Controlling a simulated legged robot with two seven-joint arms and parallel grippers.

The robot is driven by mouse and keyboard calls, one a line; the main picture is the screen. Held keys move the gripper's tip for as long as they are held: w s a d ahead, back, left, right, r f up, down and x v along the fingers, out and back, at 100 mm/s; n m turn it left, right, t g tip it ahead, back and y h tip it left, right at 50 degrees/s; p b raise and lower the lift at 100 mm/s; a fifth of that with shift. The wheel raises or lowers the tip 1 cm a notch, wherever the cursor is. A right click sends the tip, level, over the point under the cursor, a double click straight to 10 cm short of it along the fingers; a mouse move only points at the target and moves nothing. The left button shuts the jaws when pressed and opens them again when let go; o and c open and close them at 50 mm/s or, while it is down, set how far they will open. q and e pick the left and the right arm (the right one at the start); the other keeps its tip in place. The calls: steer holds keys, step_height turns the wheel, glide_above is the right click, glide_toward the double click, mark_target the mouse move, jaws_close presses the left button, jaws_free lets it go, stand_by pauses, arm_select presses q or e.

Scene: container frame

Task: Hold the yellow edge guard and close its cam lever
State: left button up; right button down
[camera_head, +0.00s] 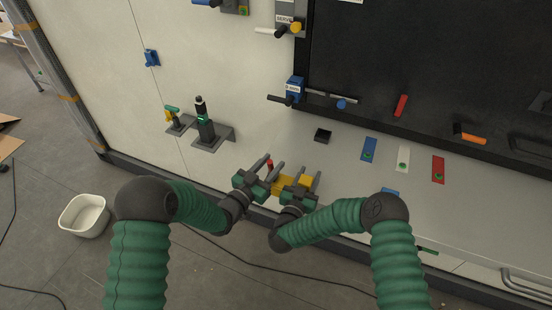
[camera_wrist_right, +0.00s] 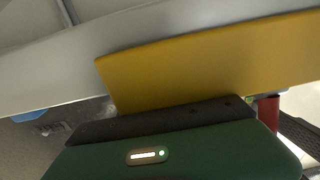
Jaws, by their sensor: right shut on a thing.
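The yellow edge guard (camera_head: 284,187) sits at the front edge of the grey work surface and is partly hidden by my grippers. In the right wrist view its broad yellow face (camera_wrist_right: 210,62) fills the upper part, right against my gripper. My right gripper (camera_head: 303,181) is shut on the guard. A small red part (camera_head: 270,163), likely the cam lever, stands up at the guard's left end; a red piece also shows at the right in the wrist view (camera_wrist_right: 268,112). My left gripper (camera_head: 268,164) is open, its fingers apart on either side of the red part. Contact cannot be seen.
Blue (camera_head: 369,149), white (camera_head: 403,158) and red (camera_head: 438,169) plates lie on the work surface to the right. Grey brackets (camera_head: 206,136) stand at the left. A white bin (camera_head: 84,215) is on the floor.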

arm_select(q)
steer(key=shift+x, duration=1.45)
steer(key=c, duration=0.8)
jaws_close()
steer(key=shift+a, duration=0.1)
